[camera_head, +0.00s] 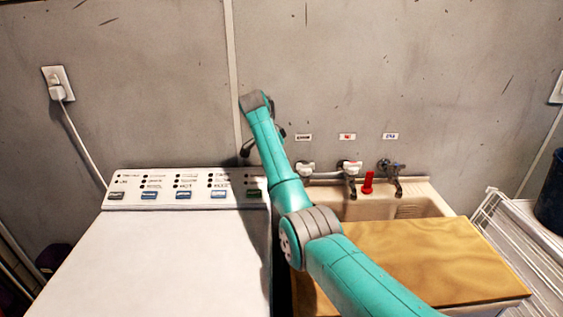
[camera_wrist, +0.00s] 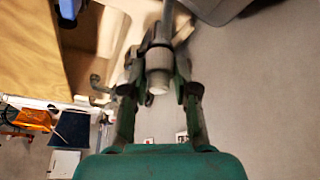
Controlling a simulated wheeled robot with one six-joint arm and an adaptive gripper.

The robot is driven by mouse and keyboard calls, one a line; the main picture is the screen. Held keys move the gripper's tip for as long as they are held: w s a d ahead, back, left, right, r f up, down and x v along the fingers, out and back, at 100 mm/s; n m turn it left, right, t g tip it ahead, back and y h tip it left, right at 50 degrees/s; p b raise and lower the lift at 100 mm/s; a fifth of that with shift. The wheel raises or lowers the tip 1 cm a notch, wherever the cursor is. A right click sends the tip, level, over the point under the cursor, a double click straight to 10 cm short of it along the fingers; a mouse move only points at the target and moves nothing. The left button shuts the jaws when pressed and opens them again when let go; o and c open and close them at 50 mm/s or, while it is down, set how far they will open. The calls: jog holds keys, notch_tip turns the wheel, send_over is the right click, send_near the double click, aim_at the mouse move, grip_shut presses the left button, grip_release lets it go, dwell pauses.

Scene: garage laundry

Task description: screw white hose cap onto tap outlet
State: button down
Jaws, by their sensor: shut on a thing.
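In the wrist view my gripper (camera_wrist: 158,92) has its two fingers on either side of a pale, white cylindrical piece (camera_wrist: 158,76), which looks like the white hose cap, and is shut on it. A grey collar or pipe part lies in line just beyond it; I cannot tell whether the two are threaded together. In the head view, three taps are on the wall above the sink: a left tap (camera_head: 305,168), a middle tap (camera_head: 350,170) and a right tap (camera_head: 393,168).
A white washing machine (camera_head: 170,255) stands left of the arm. A wooden board (camera_head: 430,255) covers the front of the sink (camera_head: 428,200). A red object (camera_head: 368,183) is between the middle and right taps. A white wire rack (camera_head: 520,250) stands at the right.

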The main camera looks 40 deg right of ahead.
jog(key=shift+m+g, duration=0.5)
jog(key=shift+m, duration=0.7)
jog(key=c, duration=0.8)
grip_release()
jog(key=shift+w+a+r, duration=0.1)
jog(key=shift+a+r, duration=0.15)
jog(key=shift+r, duration=0.25)
jog(key=w+a+r, duration=0.1)
jog(key=w+a, duration=0.1)
jog(key=a, duration=0.4)
jog(key=w+a+r, duration=0.2)
jog(key=a, duration=0.4)
jog(key=shift+w+a+r, duration=0.3)
jog(key=shift+a, duration=0.05)
